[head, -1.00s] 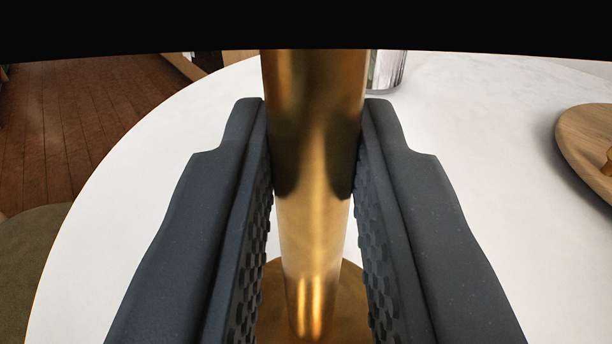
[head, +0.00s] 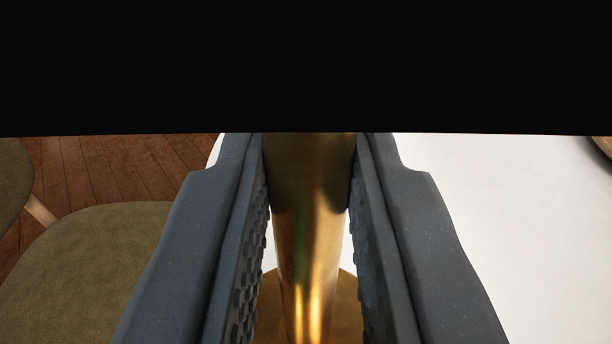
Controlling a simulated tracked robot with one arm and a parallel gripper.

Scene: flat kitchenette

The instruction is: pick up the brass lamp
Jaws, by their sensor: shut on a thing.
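The brass lamp's shiny stem (head: 308,235) runs down the middle of the head view, between the two dark grey fingers of my gripper (head: 308,165). The fingers are shut on the stem, with their textured pads facing it. The lamp's round brass base (head: 348,300) shows below, partly hidden by the stem and fingers. A black area, which I cannot make out for sure, covers the top of the view and hides the lamp's upper part. I cannot tell whether the base touches the table.
The white round table (head: 500,240) fills the right side. A wooden tray or board (head: 604,146) just shows at the right edge. An olive chair (head: 90,260) stands at the left on the wood floor (head: 110,170).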

